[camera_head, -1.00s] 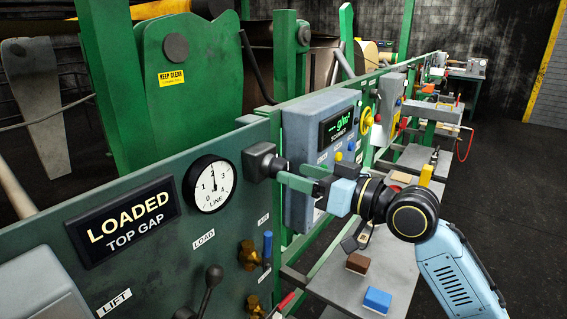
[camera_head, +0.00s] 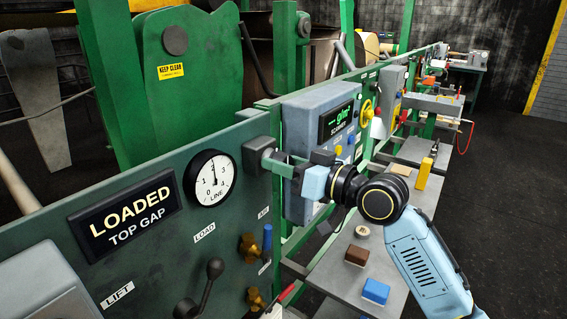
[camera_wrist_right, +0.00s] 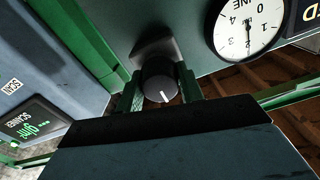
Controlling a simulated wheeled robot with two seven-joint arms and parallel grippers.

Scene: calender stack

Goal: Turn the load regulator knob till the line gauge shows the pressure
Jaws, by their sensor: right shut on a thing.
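The load regulator knob (camera_wrist_right: 157,82) is dark and round with a white pointer mark, on a dark square mount (camera_head: 258,152) on the green panel, right of the gauge. My right gripper (camera_head: 275,163) is shut on the knob; in the right wrist view its green fingers (camera_wrist_right: 160,90) stand on either side of it. In the head view the fingers largely hide the knob. The line gauge (camera_head: 211,178) is a white dial marked 0 to 4, with its needle at about 2. It also shows in the right wrist view (camera_wrist_right: 247,28). My left gripper is not in view.
A "LOADED TOP GAP" display (camera_head: 125,214) is left of the gauge. A black lever (camera_head: 208,280) and brass valves (camera_head: 250,248) project below. A grey scanner box (camera_head: 318,130) stands close behind my right gripper. A shelf holds a blue block (camera_head: 376,291) and a brown block (camera_head: 356,256).

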